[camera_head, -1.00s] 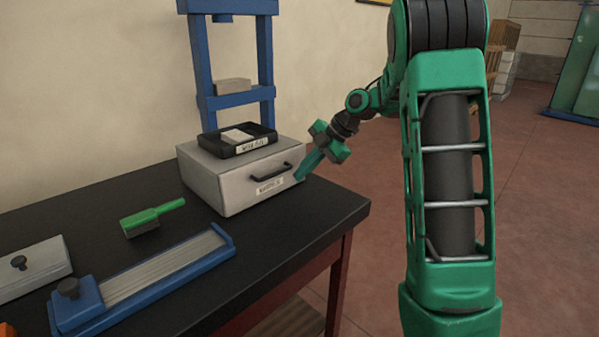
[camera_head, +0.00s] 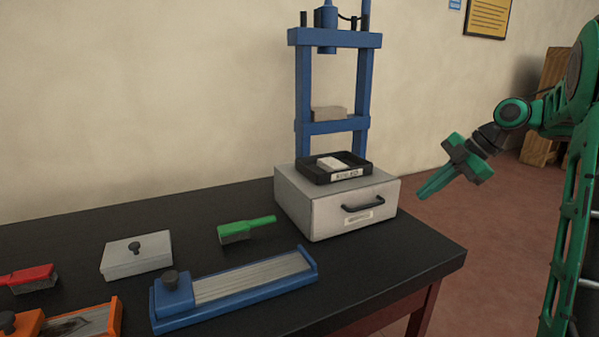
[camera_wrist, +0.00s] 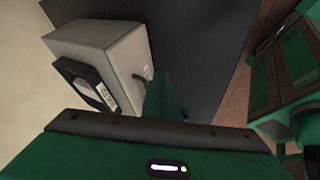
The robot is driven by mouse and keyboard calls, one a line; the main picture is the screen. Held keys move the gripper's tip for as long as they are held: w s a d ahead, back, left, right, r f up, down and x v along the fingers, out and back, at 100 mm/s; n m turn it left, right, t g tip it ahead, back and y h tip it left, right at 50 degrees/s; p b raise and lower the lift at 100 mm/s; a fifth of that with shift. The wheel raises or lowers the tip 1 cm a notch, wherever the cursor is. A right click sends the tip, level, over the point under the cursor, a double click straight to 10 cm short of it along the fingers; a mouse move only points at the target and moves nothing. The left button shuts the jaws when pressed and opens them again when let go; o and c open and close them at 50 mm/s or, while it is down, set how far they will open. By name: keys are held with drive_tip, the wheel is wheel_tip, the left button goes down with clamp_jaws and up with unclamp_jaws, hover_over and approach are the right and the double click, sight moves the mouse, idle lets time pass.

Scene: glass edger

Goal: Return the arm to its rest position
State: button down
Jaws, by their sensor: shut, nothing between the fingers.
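My gripper (camera_head: 428,190) is at the right of the head view, in the air just right of the grey drawer box. Its green fingers are together and hold nothing, pointing down and left. In the wrist view the green fingers (camera_wrist: 168,95) reach forward near the box. The grey drawer box (camera_head: 300,205) stands on the black table, its drawer with a dark handle (camera_head: 363,208) shut. The box also shows in the wrist view (camera_wrist: 110,48). My gripper is apart from the handle in the head view.
The black table (camera_head: 400,265) carries a black tray (camera_head: 350,174) on the box, a blue press (camera_head: 302,95), a green brush (camera_head: 247,229), a blue-framed block (camera_head: 180,300), a lidded grey box (camera_head: 135,262), a red brush (camera_head: 30,283) and an orange-framed block (camera_head: 85,327). Open floor (camera_head: 500,235) lies right.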

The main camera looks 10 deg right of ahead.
drive_tip(key=s+f+m+g+h, duration=0.2)
drive_tip(key=s+f+m, duration=0.3)
drive_tip(key=s+m, duration=0.8)
drive_tip(key=s+a+f+m+g+h, duration=0.1)
drive_tip(key=s+f+m, duration=0.5)
drive_tip(key=s+m, duration=0.7)
drive_tip(key=s+g+h, duration=0.1)
drive_tip(key=s+h, duration=0.1)
drive_tip(key=s, duration=0.7)
drive_tip(key=shift+s+a+h, duration=0.15)
drive_tip(key=shift+s+h, duration=0.1)
drive_tip(key=shift+h, duration=0.15)
